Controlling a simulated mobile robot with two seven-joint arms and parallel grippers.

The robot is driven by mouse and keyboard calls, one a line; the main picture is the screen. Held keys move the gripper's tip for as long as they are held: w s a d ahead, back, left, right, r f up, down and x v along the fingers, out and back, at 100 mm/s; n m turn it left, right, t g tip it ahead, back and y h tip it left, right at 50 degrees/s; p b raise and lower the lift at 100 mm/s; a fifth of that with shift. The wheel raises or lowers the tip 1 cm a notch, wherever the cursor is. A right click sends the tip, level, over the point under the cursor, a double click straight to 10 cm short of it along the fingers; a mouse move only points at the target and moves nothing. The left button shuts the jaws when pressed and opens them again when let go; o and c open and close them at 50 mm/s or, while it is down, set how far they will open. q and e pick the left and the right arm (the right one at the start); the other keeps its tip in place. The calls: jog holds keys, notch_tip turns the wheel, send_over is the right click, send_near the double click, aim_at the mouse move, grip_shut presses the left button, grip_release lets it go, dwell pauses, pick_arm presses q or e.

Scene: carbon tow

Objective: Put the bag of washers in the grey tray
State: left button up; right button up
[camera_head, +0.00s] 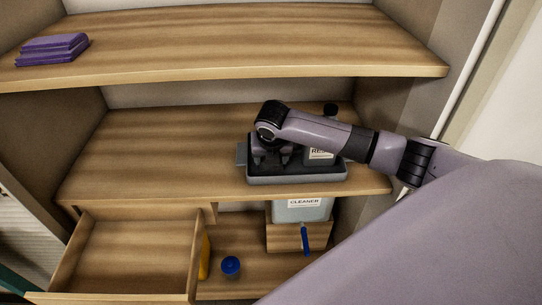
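The grey tray (300,178) stands on the middle shelf, towards its right side. My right arm comes in from the right, and my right gripper (271,160) points down over the left part of the tray. Its two dark fingers look apart, with a gap between them. I cannot make out the bag of washers; the gripper and the tray wall hide part of the tray's inside. A labelled container (319,154) with a dark cap stands at the tray, right of the gripper and partly behind my arm. My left gripper is not in view.
Folded purple cloths (52,48) lie on the top shelf, which overhangs the middle shelf (150,150); its left part is bare. An open, empty-looking drawer (130,262) juts out lower left. Below are a cleaner container (302,212), a blue-capped item (231,266) and something yellow (204,257).

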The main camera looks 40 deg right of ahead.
jog(key=o, duration=0.8)
